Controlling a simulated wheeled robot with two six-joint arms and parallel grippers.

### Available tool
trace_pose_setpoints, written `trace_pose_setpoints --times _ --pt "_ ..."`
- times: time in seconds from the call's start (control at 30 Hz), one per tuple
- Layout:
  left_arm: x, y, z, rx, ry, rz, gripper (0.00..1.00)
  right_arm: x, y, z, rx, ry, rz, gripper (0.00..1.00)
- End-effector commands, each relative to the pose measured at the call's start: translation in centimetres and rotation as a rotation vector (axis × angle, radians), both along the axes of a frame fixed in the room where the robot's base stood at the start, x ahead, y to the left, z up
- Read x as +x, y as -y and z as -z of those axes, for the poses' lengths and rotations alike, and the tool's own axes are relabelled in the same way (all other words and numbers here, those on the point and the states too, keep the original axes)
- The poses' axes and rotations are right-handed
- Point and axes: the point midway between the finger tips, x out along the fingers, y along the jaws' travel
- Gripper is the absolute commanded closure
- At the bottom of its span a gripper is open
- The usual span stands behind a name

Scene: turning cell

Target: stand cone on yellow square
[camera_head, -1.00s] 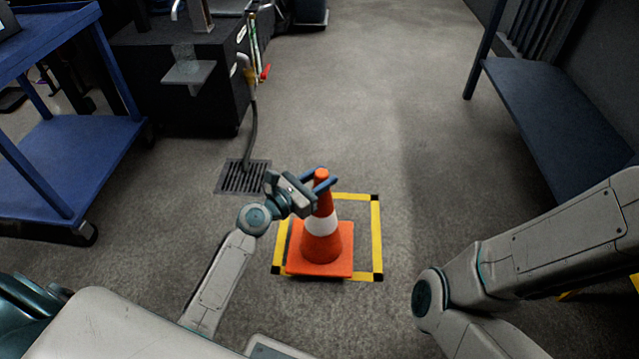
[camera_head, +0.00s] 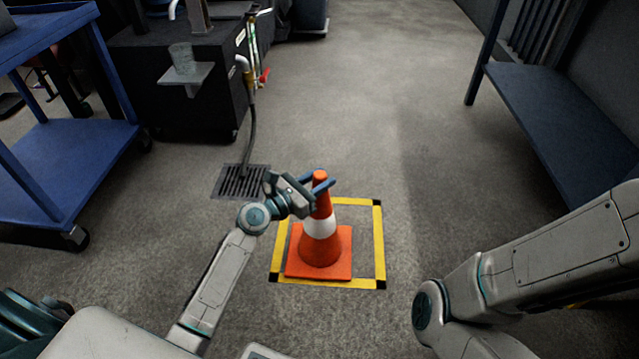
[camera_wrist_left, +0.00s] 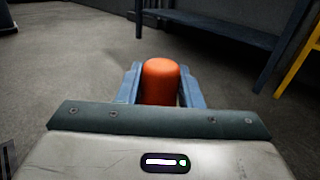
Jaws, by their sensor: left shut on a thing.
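The orange cone (camera_head: 321,249) with a white band and a square orange base is upright in the head view. The yellow square (camera_head: 379,235) is a taped outline on the floor with black corners. The cone's base appears within the outline, toward its left and front; I cannot tell whether it touches the floor. My left gripper (camera_head: 321,184) is shut on the cone near its top. In the left wrist view the orange cone top (camera_wrist_left: 160,82) sits between the two blue fingers. My right arm enters at the right; its gripper is out of view.
A floor drain grate (camera_head: 240,181) lies left of the square. A blue cart (camera_head: 75,150) and a black machine (camera_head: 185,90) with a hose stand at the left and back. A dark bench (camera_head: 560,120) stands at the right. The floor behind the square is clear.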

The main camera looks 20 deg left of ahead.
Motion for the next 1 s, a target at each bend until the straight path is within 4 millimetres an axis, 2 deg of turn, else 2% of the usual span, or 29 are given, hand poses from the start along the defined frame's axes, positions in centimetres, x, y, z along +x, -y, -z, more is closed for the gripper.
trace_pose_setpoints --times 0.23,0.27,0.33,0.37,0.73,0.87,1.0 --pt "0.0 0.0 0.0 -0.001 0.003 0.0 1.0 -0.1 0.0 0.0 0.0 0.003 0.0 0.61" --pt "0.0 0.0 0.1 0.0 -0.001 0.0 0.62 -0.1 0.0 -0.1 0.0 0.003 0.0 0.61" --pt "0.0 0.0 0.1 0.0 -0.001 0.0 0.48 -0.1 0.0 -0.1 0.0 0.003 0.0 0.61" --pt "0.0 0.0 0.1 0.0 -0.001 0.0 0.46 -0.1 0.0 -0.1 0.0 0.003 0.0 0.61" --pt "-0.5 -0.3 -0.2 0.002 -0.001 0.0 0.46 -0.1 0.0 -0.4 0.001 0.005 0.0 0.61" --pt "-2.2 -1.2 -0.2 0.003 -0.004 0.001 0.46 -0.2 0.0 -1.1 0.001 0.01 0.002 0.61" --pt "-5.0 -2.7 -0.2 0.005 -0.004 0.001 0.46 -0.4 0.0 -1.7 0.003 0.02 0.004 0.61"
